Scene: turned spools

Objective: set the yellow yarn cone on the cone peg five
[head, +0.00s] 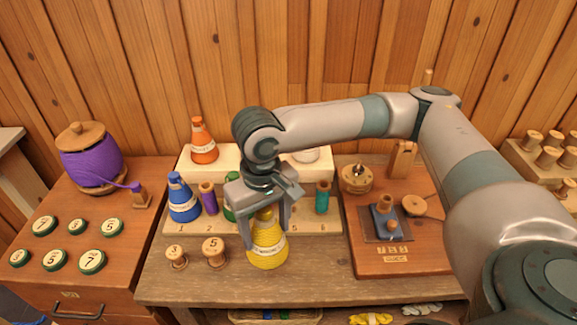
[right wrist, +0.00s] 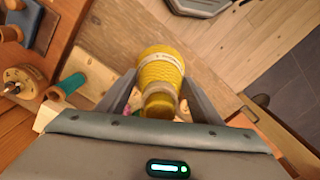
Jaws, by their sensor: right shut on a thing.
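The yellow yarn cone (head: 267,246) has a white label band and is in my right gripper (head: 266,225), its wide end down, in front of the numbered peg board (head: 190,227). The gripper's two fingers close on its upper part. In the right wrist view the cone (right wrist: 161,72) sits between the fingers (right wrist: 158,98). I cannot tell whether its base touches the table. Numbers show along the board's front edge, but peg five cannot be made out, with my gripper in front of the board's middle. My left gripper is not in view.
On the board stand a blue cone (head: 182,198), a purple spool (head: 208,198), a partly hidden green spool (head: 229,210) and a teal spool (head: 322,197). An orange cone (head: 203,142) stands on the raised back. Two wooden knobs (head: 213,250) stand on the table left of the yellow cone.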

